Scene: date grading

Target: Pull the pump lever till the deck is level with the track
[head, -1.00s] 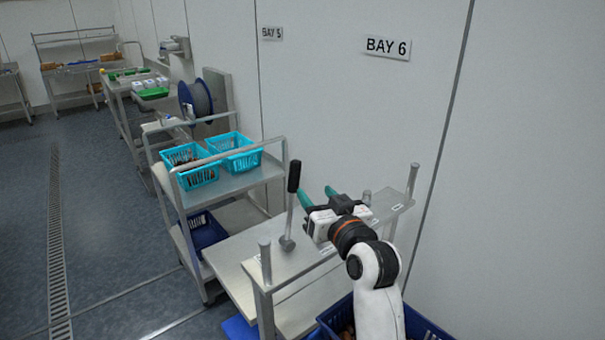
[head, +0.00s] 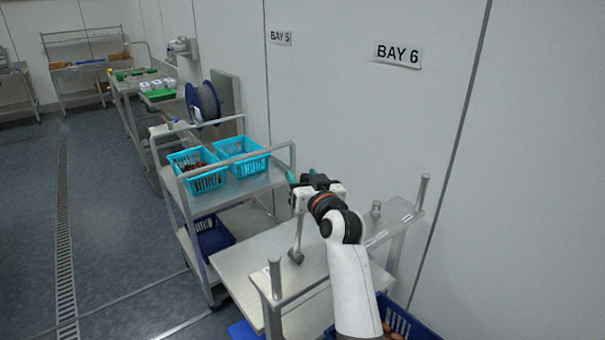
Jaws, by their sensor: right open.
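The pump lever (head: 298,238) is a grey rod rising from a round pivot on the metal frame. Its upper end is hidden behind my right gripper, and some black at the jaws may be its dark handle. My right gripper (head: 301,176) is open, with teal fingers pointing away from me at the height of the lever's top. I cannot tell whether the fingers touch the handle. A flat metal surface (head: 237,262), perhaps the deck, lies left of the lever, lower than the frame's top shelf (head: 378,238). I cannot tell which part is the track. My left gripper is out of view.
A trolley (head: 232,192) with two turquoise baskets (head: 205,180) (head: 243,164) stands beyond the lever. A blue crate (head: 215,238) sits on its lower shelf, and another (head: 425,330) is at the bottom right. The wall is close on the right; the floor at left is clear.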

